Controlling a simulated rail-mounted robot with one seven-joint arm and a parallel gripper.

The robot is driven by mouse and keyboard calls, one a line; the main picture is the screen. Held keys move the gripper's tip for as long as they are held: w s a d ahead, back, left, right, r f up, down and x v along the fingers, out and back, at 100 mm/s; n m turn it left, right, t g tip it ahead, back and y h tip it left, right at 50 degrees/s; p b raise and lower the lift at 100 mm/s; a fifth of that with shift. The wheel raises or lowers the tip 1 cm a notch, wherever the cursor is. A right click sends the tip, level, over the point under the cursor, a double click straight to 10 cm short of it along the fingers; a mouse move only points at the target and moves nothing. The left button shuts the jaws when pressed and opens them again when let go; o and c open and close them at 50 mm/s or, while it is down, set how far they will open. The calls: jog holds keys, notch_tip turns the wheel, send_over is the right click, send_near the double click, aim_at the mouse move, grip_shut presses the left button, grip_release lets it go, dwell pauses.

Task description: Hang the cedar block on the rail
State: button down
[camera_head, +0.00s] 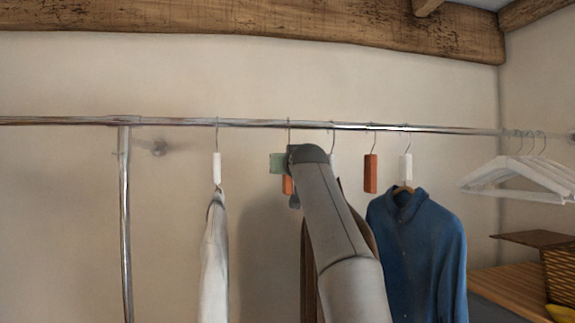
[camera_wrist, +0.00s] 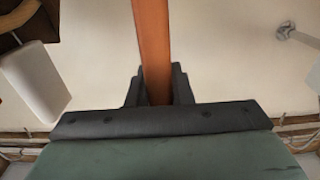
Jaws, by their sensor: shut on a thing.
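The held cedar block (camera_head: 287,185) is orange-brown and mostly hidden behind my gripper (camera_head: 292,196). In the wrist view the cedar block (camera_wrist: 152,45) stands between the two dark fingers of my gripper (camera_wrist: 156,90), which is shut on it. In the head view a thin hook rises above my gripper to the rail (camera_head: 250,123). I cannot tell whether this hook rests on the bar or is just beside it. A second orange-brown block (camera_head: 370,174) hangs from the rail by its own hook, right of my arm.
A white block (camera_head: 217,168) hangs above a pale garment (camera_head: 214,260) on the left. Another white block (camera_head: 405,168) hangs above a blue shirt (camera_head: 418,245). A brown garment is partly behind my arm. Empty white hangers (camera_head: 520,175) hang at far right. The rail's left part is clear.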

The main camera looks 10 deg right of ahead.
jog(key=shift+f, duration=0.3)
dwell(0.5)
jog(key=c, duration=1.2)
grip_release()
jog(key=s+b, duration=1)
jog(key=s, duration=0.7)
jog(key=s+f+g, duration=0.2)
jog(key=f+g, duration=0.1)
jog(key=f, duration=0.9)
jog(key=s+a+f+g, duration=0.1)
jog(key=s+f+g, duration=0.15)
jog(key=f, duration=0.85)
jog(key=s+f+g, duration=0.1)
jog(key=f+g, duration=0.3)
jog(key=f, duration=0.8)
jog(key=s+f+g, duration=0.8)
jog(key=s+f, duration=1.9)
jog(key=f, duration=0.2)
jog(key=shift+s+d+f, duration=0.15)
jog(key=shift+f, duration=0.1)
